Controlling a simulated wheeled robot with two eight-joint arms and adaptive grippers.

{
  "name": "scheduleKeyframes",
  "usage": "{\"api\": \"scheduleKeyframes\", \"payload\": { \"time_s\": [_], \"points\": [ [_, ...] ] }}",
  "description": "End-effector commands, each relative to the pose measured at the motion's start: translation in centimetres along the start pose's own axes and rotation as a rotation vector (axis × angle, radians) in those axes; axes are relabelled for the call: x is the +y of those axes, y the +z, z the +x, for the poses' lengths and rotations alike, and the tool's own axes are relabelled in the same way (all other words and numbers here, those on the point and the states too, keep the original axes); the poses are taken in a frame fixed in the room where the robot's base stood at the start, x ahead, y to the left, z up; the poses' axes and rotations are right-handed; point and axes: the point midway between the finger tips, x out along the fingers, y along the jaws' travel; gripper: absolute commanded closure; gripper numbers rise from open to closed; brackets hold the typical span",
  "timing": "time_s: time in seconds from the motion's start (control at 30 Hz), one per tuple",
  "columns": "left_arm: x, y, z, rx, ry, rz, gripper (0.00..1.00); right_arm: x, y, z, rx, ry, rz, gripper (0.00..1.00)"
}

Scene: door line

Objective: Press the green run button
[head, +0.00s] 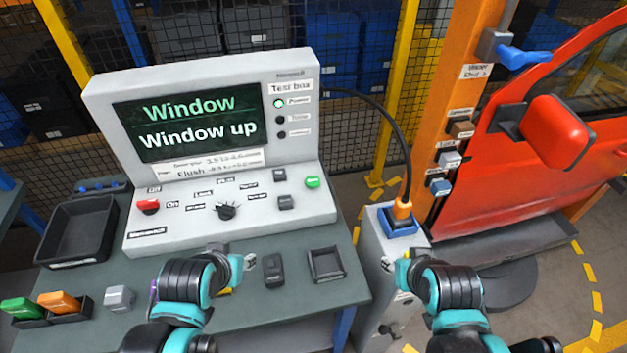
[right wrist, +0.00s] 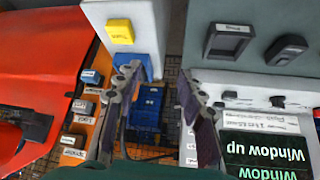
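The green button (head: 312,182) sits at the upper right of the sloped panel of the grey test box (head: 110,100). A red button (head: 148,207) is at the panel's left end and a black knob (head: 226,211) is between them. My left gripper (head: 246,262) is in front of the test box, low and left of the green button; its finger opening is unclear. My right gripper (head: 390,265) is right of the table, near the grey pedestal. In the right wrist view its fingers (right wrist: 162,95) are apart with nothing held. I cannot make out the green button there.
The screen (head: 190,122) reads "Window up". The pedestal (head: 372,285) carries a blue socket with an orange plug (head: 403,210) and a black cable. A red car door (head: 545,150) stands right. Trays and small parts lie on the table (head: 235,310).

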Motion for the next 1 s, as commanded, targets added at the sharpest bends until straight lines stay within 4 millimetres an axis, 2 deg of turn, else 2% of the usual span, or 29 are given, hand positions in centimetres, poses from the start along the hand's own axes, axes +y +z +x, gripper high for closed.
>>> {"api": "scheduleKeyframes", "payload": {
  "time_s": [0.03, 0.13, 1.0],
  "points": [
    [0.00, 0.00, 0.00, 0.000, 0.000, 0.000, 0.62, 0.00, 0.00, 0.00, 0.000, 0.000, 0.000, 0.73],
    [0.00, 0.00, 0.00, 0.000, 0.000, 0.000, 0.62, 0.00, 0.00, 0.00, 0.000, 0.000, 0.000, 1.00],
    [0.00, 0.00, 0.00, 0.000, 0.000, 0.000, 0.62, 0.00, 0.00, 0.00, 0.000, 0.000, 0.000, 1.00]
  ]
}}
